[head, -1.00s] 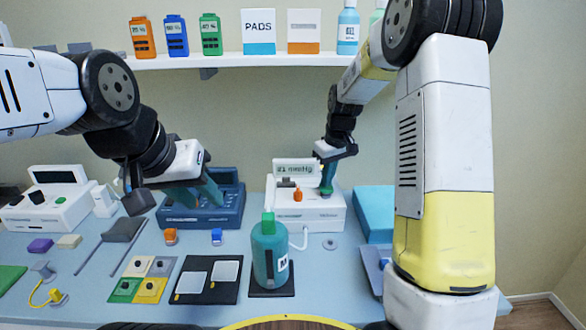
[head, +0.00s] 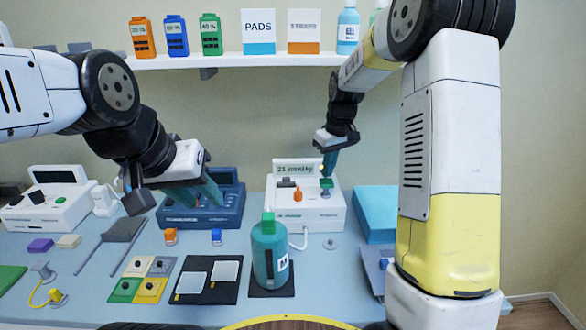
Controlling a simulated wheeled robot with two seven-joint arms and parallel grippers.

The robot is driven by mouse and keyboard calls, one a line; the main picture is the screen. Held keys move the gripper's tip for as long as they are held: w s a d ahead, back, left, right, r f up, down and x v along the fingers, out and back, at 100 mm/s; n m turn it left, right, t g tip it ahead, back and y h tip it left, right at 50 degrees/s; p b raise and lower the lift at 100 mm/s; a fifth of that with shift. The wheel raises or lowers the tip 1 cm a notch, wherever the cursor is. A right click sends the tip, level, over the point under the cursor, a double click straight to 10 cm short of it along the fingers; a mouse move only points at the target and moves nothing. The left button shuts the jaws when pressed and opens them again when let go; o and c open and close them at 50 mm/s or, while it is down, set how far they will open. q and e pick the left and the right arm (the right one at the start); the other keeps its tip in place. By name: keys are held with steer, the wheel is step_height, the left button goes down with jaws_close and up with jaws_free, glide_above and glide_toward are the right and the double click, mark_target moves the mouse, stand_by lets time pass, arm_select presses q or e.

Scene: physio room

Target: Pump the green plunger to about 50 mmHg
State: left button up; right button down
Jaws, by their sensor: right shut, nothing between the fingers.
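The green plunger (head: 327,183) sits on top of a white pump unit (head: 312,218), on its right side. The unit's small display (head: 294,169) appears to read 21 mmHg. My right gripper (head: 328,172) points down, shut and empty, with its teal fingertips just above the plunger. Whether the tips touch the plunger I cannot tell. My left gripper (head: 214,197) hangs in front of the dark blue case, with its teal fingers apart and nothing visible between them.
An orange knob (head: 297,194) stands on the unit beside the plunger. The dark blue case (head: 228,212) is to the left, a light blue block (head: 374,214) to the right.

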mark_target(327, 181)
steer(key=shift+f, duration=0.1)
steer(key=shift+f, duration=2.15)
steer(key=shift+r, duration=2.25)
steer(key=shift+f, duration=0.1)
steer(key=shift+f, duration=2.15)
steer(key=shift+r, duration=2.25)
